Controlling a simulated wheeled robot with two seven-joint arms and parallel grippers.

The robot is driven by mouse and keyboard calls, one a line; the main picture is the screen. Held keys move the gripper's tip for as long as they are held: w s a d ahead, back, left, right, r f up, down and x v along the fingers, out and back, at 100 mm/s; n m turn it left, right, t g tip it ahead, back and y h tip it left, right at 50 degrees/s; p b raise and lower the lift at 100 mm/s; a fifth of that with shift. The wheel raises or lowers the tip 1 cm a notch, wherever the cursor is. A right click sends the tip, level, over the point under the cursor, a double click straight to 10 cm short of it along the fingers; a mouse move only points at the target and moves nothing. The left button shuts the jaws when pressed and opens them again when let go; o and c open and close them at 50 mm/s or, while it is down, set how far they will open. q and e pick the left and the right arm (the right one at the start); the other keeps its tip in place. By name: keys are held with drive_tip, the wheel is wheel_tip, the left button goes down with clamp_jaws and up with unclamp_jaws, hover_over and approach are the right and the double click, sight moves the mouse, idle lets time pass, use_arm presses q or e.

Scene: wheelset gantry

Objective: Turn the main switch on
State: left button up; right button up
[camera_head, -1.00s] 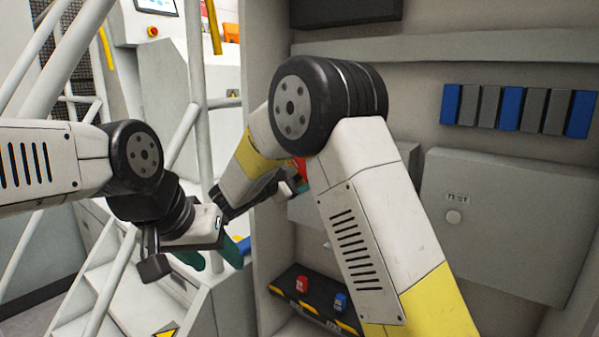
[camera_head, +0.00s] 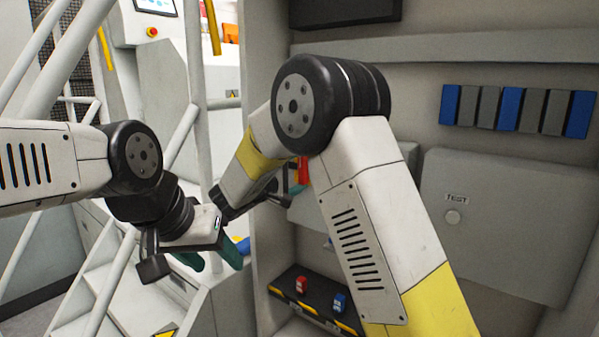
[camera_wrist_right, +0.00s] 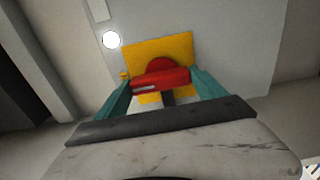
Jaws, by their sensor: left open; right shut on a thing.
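The main switch has a red rotary handle (camera_wrist_right: 160,79) on a yellow plate (camera_wrist_right: 184,46) in the right wrist view. My right gripper (camera_wrist_right: 162,85) has its teal fingers on either side of the red handle and is shut on it. The handle lies nearly level in that view, slightly tilted. In the head view only a sliver of the red handle (camera_head: 303,171) shows past my right arm, which hides most of the switch. My left gripper (camera_head: 212,260) is open and empty, hanging in front of the white stairs, away from the switch.
A white round light or button (camera_wrist_right: 111,40) sits beside the yellow plate. A grey box marked TEST (camera_head: 510,225) is right of my right arm. A black tray (camera_head: 318,298) with red and blue items lies below. White railings (camera_head: 180,135) stand near my left arm.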

drive_tip(key=shift+f, duration=0.1)
idle(0.5)
drive_tip(key=o, duration=2)
drive_tip(key=shift+o, duration=0.2)
drive_tip(key=shift+s+a, duration=0.1)
drive_tip(key=v, duration=0.7)
drive_tip(key=shift+s, duration=0.2)
drive_tip(key=shift+a, duration=0.1)
